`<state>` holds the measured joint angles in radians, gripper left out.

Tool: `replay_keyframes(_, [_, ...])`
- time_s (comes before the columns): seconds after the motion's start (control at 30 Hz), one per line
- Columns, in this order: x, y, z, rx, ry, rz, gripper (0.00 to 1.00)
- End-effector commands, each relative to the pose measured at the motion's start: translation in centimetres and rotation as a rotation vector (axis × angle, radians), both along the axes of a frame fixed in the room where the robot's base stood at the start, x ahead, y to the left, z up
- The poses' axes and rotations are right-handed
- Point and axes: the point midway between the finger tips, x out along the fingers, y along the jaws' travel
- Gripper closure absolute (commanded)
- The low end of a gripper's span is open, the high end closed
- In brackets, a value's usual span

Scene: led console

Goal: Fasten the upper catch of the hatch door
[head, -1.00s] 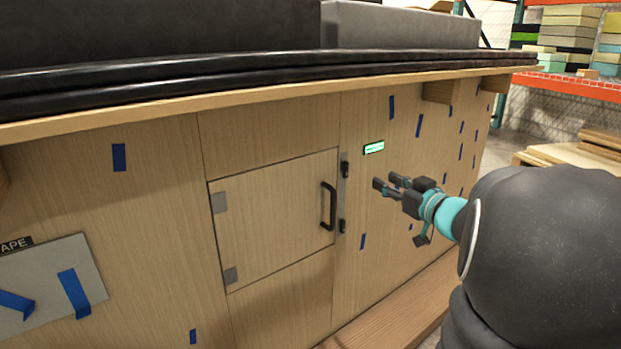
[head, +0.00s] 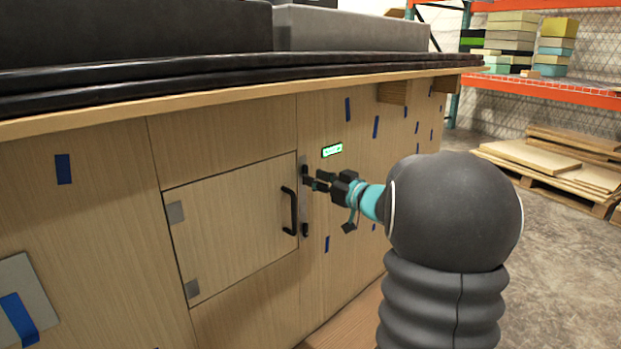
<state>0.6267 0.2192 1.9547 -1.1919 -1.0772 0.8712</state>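The hatch door (head: 235,225) is a pale wood panel that sits closed in the console front, with a black handle (head: 289,211) on its right side. The upper catch (head: 304,171) is a small dark piece on a grey strip right of the door's upper right corner. The lower catch (head: 305,230) is below it on the same strip. My gripper (head: 312,179) is just right of the upper catch, with its two dark fingers apart and their tips close to it. Whether they touch it, and the catch's exact position, is too small to tell.
A lit green display (head: 332,150) is on the panel above my gripper. A black padded edge and wooden lip (head: 230,104) overhang the console front. Pieces of blue tape (head: 63,169) dot the panel.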

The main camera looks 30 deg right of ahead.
Motion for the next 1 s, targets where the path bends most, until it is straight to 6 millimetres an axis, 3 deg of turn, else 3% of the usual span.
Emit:
replay_keyframes(0.2, [2.0, 0.7, 0.0, 0.000, -0.001, 0.000, 0.61])
replay_keyframes(0.57, [2.3, 0.8, 0.0, 0.000, 0.000, 0.000, 0.61])
replay_keyframes(0.7, [2.3, 0.8, 0.0, 0.000, 0.000, -0.001, 0.96])
replay_keyframes(0.73, [2.3, 0.8, 0.0, 0.000, 0.000, -0.001, 1.00])
replay_keyframes(1.0, [2.3, 0.8, 0.0, -0.005, -0.003, -0.001, 1.00])
